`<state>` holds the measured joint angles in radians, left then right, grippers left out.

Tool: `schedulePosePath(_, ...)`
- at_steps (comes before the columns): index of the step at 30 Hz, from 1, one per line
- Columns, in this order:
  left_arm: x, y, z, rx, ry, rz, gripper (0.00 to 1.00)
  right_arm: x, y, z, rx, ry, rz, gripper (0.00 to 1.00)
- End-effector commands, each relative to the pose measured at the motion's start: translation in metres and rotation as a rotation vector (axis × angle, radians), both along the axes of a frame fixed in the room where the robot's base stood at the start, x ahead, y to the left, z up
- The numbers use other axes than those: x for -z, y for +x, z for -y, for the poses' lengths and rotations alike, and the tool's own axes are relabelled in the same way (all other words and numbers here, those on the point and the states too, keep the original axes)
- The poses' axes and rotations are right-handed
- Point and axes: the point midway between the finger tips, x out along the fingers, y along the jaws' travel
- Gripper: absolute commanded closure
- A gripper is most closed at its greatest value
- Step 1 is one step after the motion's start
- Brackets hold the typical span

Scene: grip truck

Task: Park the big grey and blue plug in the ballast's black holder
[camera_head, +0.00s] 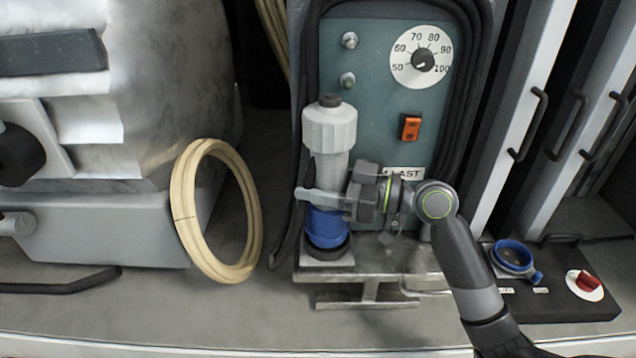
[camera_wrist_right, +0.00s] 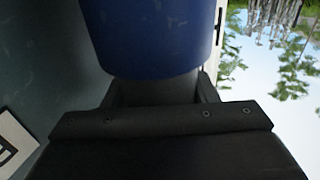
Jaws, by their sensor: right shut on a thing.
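The big plug (camera_head: 330,132) stands upright in front of the ballast (camera_head: 378,118), with its grey body at the top and its blue collar (camera_head: 326,228) at the bottom. My right gripper (camera_head: 328,198) comes from the right and is shut around the plug just above the blue collar. The black holder (camera_head: 328,254) shows as a dark ring right under the blue collar. I cannot tell how deep the plug sits in it. In the right wrist view the blue part (camera_wrist_right: 155,35) fills the space beyond my dark gripper. My left gripper is not in view.
A coiled tan hose (camera_head: 180,215) stands left of the plug. Black cable loops hang around the ballast. A metal bracket (camera_head: 365,290) is below. A blue-rimmed socket (camera_head: 513,256) and a red knob (camera_head: 585,282) are at the lower right.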

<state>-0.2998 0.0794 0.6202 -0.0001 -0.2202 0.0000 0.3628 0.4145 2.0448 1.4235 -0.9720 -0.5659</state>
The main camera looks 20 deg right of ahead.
Motion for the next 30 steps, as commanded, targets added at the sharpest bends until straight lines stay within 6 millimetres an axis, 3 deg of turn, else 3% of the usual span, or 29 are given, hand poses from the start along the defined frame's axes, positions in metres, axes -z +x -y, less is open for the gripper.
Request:
schedulePosePath(18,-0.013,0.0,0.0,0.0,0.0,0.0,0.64,-0.027,0.0,-0.001,-0.001,0.002,0.006,1.0)
schedulePosePath(30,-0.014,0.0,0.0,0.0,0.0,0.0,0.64,-0.032,0.0,-0.001,-0.001,0.007,0.015,1.0)
